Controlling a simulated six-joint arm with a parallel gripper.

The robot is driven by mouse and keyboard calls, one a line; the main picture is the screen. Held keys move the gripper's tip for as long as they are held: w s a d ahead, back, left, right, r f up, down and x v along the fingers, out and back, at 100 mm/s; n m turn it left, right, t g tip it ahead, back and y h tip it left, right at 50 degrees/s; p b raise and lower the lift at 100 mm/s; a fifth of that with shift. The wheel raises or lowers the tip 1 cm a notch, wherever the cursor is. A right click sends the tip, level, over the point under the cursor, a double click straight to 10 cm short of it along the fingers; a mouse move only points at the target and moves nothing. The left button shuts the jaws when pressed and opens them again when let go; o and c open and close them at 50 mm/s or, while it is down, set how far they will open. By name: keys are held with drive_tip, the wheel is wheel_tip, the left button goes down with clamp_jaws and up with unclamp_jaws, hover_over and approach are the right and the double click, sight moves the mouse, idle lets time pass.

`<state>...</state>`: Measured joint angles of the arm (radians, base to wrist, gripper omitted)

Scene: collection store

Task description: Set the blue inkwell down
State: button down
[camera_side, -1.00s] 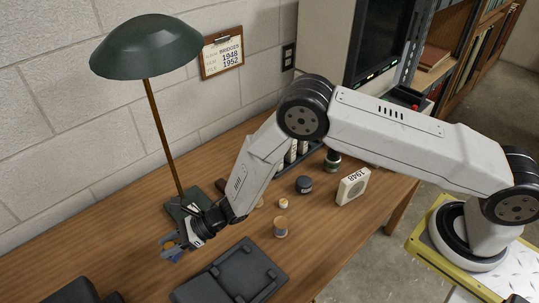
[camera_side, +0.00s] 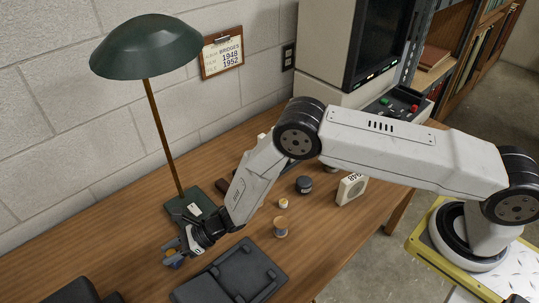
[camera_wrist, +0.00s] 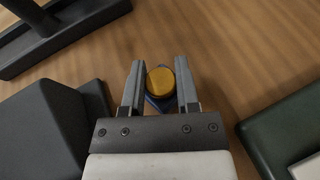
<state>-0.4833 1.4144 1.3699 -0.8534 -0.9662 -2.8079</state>
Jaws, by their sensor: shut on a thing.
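The blue inkwell (camera_wrist: 151,101) shows in the wrist view as a small blue body under a round yellow-orange cap, between the two fingers. My gripper (camera_wrist: 160,84) is shut on it. In the side view my gripper (camera_side: 172,254) is low over the left part of the wooden desk (camera_side: 130,228), in front of the lamp foot, and mostly hides the inkwell. I cannot tell whether the inkwell touches the desk.
The green lamp (camera_side: 147,45) stands behind my gripper, its foot close by. A dark tray (camera_side: 232,270) lies to the right, and a dark object (camera_side: 75,291) to the front left. Small jars (camera_side: 281,227) and a white 1948 block (camera_side: 351,188) stand further right.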

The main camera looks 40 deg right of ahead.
drive_tip(key=shift+f, duration=0.1)
drive_tip(key=shift+c, duration=1.8)
unclamp_jaws()
drive_tip(key=shift+d, duration=0.1)
drive_tip(key=shift+d+r, duration=0.2)
drive_tip(key=shift+r, duration=0.05)
drive_tip(key=shift+v, duration=5.75)
